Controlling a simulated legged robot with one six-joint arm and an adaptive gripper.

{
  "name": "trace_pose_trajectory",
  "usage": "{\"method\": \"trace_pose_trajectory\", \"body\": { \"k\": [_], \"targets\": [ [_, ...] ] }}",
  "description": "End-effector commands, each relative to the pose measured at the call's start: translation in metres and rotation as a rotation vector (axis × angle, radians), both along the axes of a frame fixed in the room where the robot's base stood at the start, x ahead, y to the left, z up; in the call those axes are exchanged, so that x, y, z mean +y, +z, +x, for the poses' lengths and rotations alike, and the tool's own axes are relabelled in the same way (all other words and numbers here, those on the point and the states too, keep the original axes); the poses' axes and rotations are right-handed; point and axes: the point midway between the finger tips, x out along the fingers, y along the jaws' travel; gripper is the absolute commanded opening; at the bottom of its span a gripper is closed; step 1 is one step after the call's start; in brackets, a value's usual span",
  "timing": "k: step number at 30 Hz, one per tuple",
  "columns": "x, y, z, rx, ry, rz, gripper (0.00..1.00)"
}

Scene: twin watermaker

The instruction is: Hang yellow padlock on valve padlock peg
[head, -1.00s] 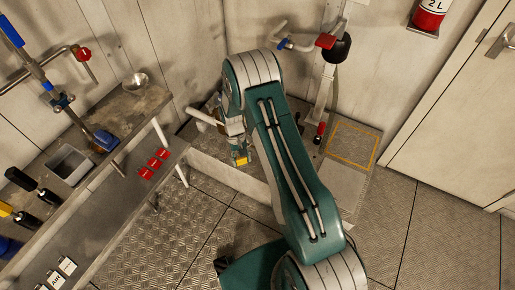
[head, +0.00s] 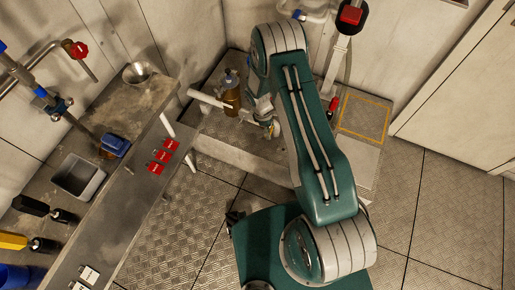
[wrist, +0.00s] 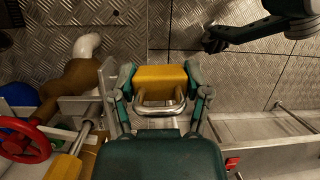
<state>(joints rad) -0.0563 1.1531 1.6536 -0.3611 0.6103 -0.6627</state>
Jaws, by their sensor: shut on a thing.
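The yellow padlock (wrist: 160,82) is between the two fingers of my gripper (wrist: 160,84) in the wrist view, which are shut on its sides. Its silver shackle (wrist: 158,109) points toward the camera. In the head view my gripper (head: 266,116) is above the step by the wall, and the padlock there is mostly hidden. A red valve handwheel (wrist: 26,140) is at the left in the wrist view, apart from the padlock. A metal rod (wrist: 88,124) lies left of my gripper; I cannot tell whether it is the padlock peg.
A bench (head: 125,190) with red tags (head: 163,156) runs along the left. A red-topped post (head: 349,16) is at the back. Patterned floor (head: 400,220) is free at the right.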

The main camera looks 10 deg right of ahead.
Motion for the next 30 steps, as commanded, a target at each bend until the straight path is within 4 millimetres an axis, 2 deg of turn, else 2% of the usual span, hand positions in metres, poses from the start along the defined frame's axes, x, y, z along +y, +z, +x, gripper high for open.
{"method": "trace_pose_trajectory", "body": {
  "k": [9,15,21,30],
  "targets": [
    [0.019,-0.048,-0.004,0.054,0.721,0.069,0.12],
    [0.036,-0.074,-0.011,0.105,1.123,0.095,0.12],
    [0.049,-0.09,-0.019,0.145,1.386,0.102,0.12],
    [0.054,-0.097,-0.022,0.164,1.504,0.101,0.12]
  ]
}}
